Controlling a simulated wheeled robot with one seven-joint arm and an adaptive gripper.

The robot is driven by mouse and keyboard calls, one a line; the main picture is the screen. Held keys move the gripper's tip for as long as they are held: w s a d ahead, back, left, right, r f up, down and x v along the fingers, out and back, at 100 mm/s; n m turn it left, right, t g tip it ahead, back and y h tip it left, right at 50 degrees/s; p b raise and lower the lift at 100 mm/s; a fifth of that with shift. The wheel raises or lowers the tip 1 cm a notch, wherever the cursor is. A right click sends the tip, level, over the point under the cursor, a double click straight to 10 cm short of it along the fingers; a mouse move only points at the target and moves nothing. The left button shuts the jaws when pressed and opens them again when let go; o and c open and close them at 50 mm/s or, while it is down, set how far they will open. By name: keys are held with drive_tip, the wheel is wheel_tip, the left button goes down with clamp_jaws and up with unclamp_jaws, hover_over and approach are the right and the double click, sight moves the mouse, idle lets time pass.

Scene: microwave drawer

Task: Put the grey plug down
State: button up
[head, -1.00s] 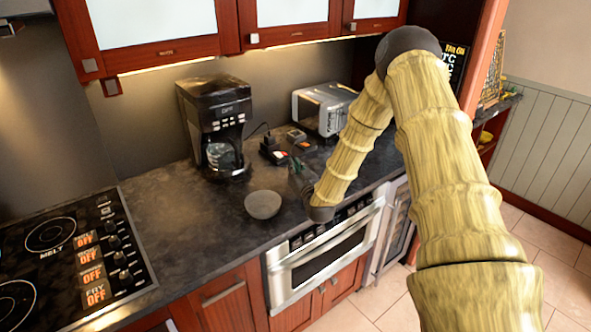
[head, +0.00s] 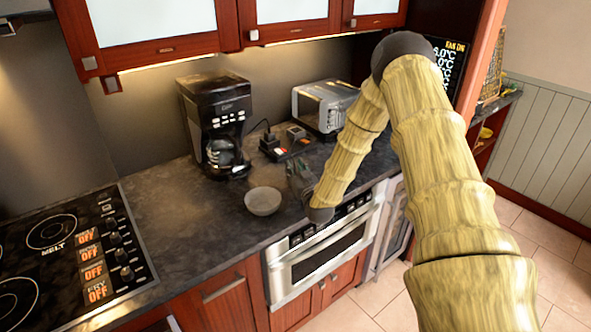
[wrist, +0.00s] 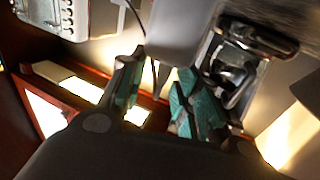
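In the wrist view my gripper (wrist: 165,75) has its two dark green-padded fingers apart. A plain grey block (wrist: 178,32), perhaps the grey plug, shows between and past the fingertips; whether they touch it is unclear. In the head view my gripper (head: 296,172) is low over the counter, just right of the bowl, partly hidden by its own wrist. A small grey block with a dark top (head: 297,133) stands on the counter behind it. I cannot tell whether this is the block in the wrist view.
A grey bowl (head: 263,201) sits left of my gripper. The black coffee maker (head: 216,122), a dark plug with red and white marks (head: 271,143) and the toaster (head: 325,104) stand behind. A cooktop (head: 75,255) is far left. Counter between cooktop and bowl (head: 190,225) is clear.

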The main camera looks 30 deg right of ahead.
drive_tip(key=shift+r, duration=0.1)
drive_tip(key=shift+s, duration=0.25)
drive_tip(key=b+v, duration=0.3)
drive_tip(key=v, duration=0.8)
drive_tip(key=shift+s+a+b, duration=0.15)
drive_tip(key=shift+s+b, duration=0.1)
drive_tip(key=shift+b, duration=0.05)
